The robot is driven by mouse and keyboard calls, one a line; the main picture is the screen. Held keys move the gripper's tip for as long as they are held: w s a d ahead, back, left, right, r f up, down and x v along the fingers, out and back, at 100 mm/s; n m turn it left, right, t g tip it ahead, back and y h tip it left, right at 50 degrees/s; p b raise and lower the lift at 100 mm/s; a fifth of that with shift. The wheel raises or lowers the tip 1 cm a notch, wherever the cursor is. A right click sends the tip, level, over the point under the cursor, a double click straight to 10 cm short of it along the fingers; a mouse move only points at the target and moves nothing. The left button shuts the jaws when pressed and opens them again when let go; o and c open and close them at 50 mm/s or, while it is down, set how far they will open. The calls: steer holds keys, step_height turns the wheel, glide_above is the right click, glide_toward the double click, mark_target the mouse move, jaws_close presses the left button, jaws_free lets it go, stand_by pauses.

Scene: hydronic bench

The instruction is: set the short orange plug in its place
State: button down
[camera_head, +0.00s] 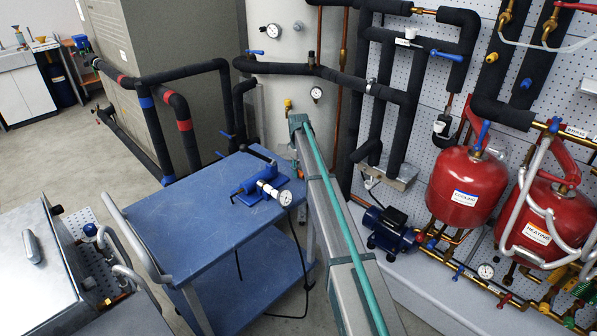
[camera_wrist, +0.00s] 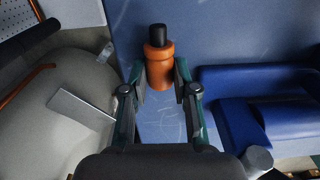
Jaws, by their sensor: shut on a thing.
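The orange plug (camera_wrist: 159,68) with a black end shows in the wrist view, between the two fingers of my gripper (camera_wrist: 160,80). The fingers are closed on its sides, and the black end points away from my wrist. Behind it is a blue surface; I cannot tell how far the plug is from it. In the head view my arm reaches toward the far edge of the blue cart (camera_head: 205,210), and the plug and fingertips are hidden there. I cannot make out the plug's place in either view.
A blue hand pump (camera_head: 250,187) with a gauge (camera_head: 285,198) sits on the cart; a blue body (camera_wrist: 255,100) fills the right of the wrist view. A pale tank (camera_head: 285,60) and black insulated pipes (camera_head: 395,130) stand close behind. Red vessels (camera_head: 467,190) are at right.

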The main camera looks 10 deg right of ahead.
mark_target(300, 171)
steer(key=shift+r+p, duration=0.85)
steer(key=shift+r, duration=1.5)
steer(key=shift+r+p, duration=0.35)
steer(key=shift+r, duration=0.3)
steer(key=r, duration=0.1)
steer(key=r+p, duration=0.1)
steer(key=r, duration=0.1)
steer(key=shift+s+d, duration=0.3)
steer(key=s+d+n+g+h+p, duration=0.5)
steer(key=s+d+n, duration=0.4)
steer(key=s+d, duration=2.1)
steer(key=s+d+n+g+h+p, duration=0.2)
steer(key=s+d+n+g+p, duration=0.55)
steer(key=s+d, duration=2.2)
step_height(300, 171, down, 29)
steer(key=w+d+n+t+b, duration=0.1)
steer(key=w+d+t+b, duration=0.1)
steer(key=b, duration=0.2)
steer(key=shift+w+t, duration=0.15)
steer(key=shift+t, duration=0.2)
steer(key=shift+f+n, duration=0.1)
steer(key=shift+n, duration=0.15)
